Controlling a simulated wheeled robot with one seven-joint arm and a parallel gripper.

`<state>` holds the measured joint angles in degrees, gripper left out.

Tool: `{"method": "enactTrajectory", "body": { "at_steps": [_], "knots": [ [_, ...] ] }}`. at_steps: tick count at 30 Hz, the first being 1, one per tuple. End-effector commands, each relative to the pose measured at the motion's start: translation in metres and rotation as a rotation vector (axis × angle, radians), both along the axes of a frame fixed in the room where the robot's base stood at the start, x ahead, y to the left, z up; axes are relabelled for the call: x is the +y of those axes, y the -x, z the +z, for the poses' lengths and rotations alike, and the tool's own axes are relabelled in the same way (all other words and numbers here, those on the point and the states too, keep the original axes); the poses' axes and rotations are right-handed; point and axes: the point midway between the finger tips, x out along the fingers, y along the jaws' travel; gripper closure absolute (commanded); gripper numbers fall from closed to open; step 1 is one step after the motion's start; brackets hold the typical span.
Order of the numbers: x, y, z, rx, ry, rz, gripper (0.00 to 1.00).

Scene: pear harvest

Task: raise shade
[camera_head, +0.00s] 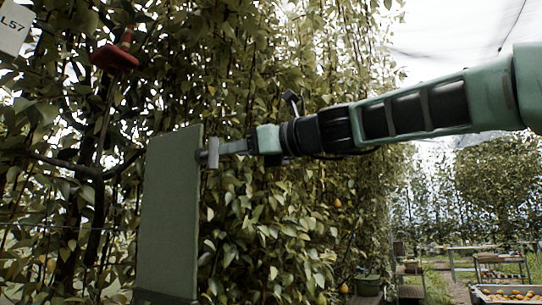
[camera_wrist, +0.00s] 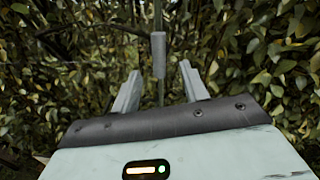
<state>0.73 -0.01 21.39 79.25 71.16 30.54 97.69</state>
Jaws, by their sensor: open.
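The shade is a flat green upright panel (camera_head: 170,215) at the left of the head view. A short grey upright handle (camera_head: 213,153) sticks out at its right edge, near the top. In the wrist view the handle (camera_wrist: 158,55) stands ahead, in line with the gap between the fingers, and the panel shows only as a thin edge-on strip (camera_wrist: 161,96). My gripper (camera_head: 222,147) reaches in from the right, close to the handle. In the wrist view my gripper (camera_wrist: 160,72) is open, with nothing held. Whether the fingers touch the handle I cannot tell.
Dense pear foliage (camera_head: 285,85) stands behind the panel and my gripper. A red object (camera_head: 116,56) and a white tag (camera_head: 14,27) marked L57 hang at upper left. A crate of fruit (camera_head: 507,294) sits at lower right, with tables behind.

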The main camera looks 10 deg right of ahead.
Motion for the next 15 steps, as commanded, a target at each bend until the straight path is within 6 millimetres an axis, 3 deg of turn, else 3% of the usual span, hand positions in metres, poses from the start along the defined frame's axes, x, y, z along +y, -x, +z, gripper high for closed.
{"method": "enactTrajectory", "body": {
  "at_steps": [7, 15],
  "knots": [
    [-0.040, 0.034, -0.002, -0.003, 0.001, -0.003, 0.56],
    [-0.058, 0.049, 0.000, 0.000, 0.000, -0.001, 0.56]
  ]
}}
